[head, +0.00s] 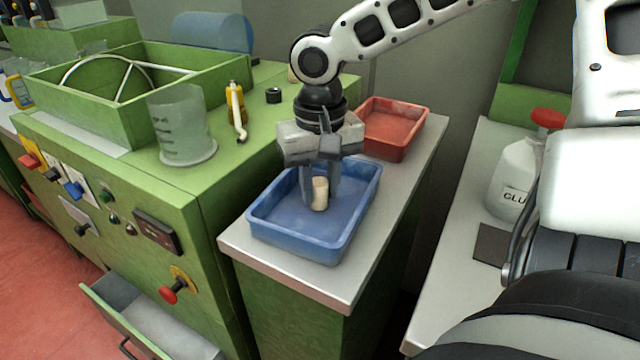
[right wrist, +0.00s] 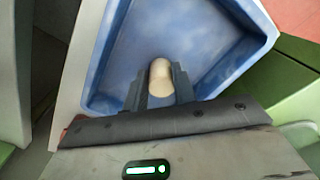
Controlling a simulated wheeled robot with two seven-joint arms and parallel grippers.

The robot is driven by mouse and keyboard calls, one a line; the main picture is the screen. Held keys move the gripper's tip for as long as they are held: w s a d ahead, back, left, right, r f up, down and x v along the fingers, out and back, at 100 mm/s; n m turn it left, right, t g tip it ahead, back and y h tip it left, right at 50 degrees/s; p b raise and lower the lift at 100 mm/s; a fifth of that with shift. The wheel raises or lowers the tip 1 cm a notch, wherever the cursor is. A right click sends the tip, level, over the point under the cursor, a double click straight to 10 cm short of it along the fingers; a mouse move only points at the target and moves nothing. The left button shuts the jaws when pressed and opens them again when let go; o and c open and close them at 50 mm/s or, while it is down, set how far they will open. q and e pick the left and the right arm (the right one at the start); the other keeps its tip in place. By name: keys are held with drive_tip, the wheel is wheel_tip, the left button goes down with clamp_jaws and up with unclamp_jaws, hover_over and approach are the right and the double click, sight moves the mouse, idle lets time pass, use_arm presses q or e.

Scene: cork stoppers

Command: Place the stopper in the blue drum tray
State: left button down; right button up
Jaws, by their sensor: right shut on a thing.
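A pale cork stopper (head: 320,193) is held between the fingers of my right gripper (head: 322,182), inside the outline of the blue tray (head: 300,249). In the right wrist view the stopper (right wrist: 161,78) sits at the fingertips of the right gripper (right wrist: 160,88), with the blue tray floor behind it. The right gripper points down and is shut on the stopper. I cannot tell whether the stopper touches the tray floor. My left gripper is not in view.
A red tray (head: 392,128) stands behind the blue tray on the same grey counter. A translucent beaker (head: 182,130), a yellow bottle (head: 236,105) and a green open box (head: 137,95) are on the green bench to the left. A white bottle (head: 514,178) stands at right.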

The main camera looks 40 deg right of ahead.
sight(320, 183)
drive_tip(key=shift+f, duration=0.1)
drive_tip(key=o, duration=0.9)
wheel_tip(320, 183, up, 12)
drive_tip(key=p, duration=0.2)
drive_tip(key=shift+r+p, duration=0.2)
drive_tip(key=shift+p, duration=0.1)
